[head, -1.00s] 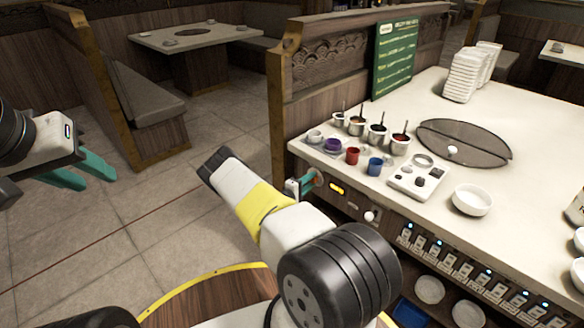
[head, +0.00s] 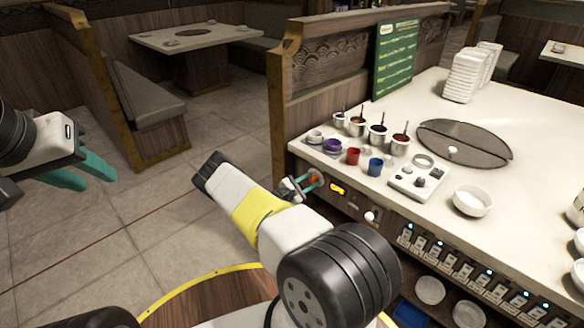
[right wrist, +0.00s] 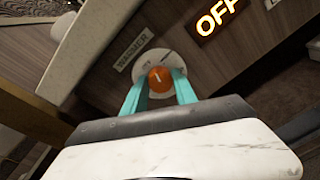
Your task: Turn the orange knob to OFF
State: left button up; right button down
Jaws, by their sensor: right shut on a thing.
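The orange knob (right wrist: 160,79) sits on a round pale plate on the wood front panel of the counter. A white pointer line shows on its face. The panel has a label reading WARMER (right wrist: 134,50) and a lit sign (right wrist: 217,14) reading OFF. My right gripper (right wrist: 160,84) is shut on the knob, with one teal finger on each side. In the head view the orange knob (head: 315,179) shows partly between the fingers, and the lit sign (head: 338,189) is too small to read. My left gripper (head: 84,174) is open and empty over the floor at left.
The counter top (head: 440,205) above the knob holds sauce pots, a red cup (head: 353,156), a blue cup (head: 375,167) and a white bowl (head: 472,201). A white round knob (head: 370,216) and a row of lit switches are right of the orange knob. The floor at left is clear.

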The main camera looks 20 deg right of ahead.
jog(key=shift+f+n+g, duration=0.1)
jog(key=shift+n+g, duration=0.2)
jog(key=shift+n, duration=1.4)
jog(key=c, duration=1)
grip_release()
jog(key=shift+a, duration=0.1)
jog(key=v, duration=0.7)
jog(key=shift+a, duration=0.35)
jog(key=shift+s, duration=0.1)
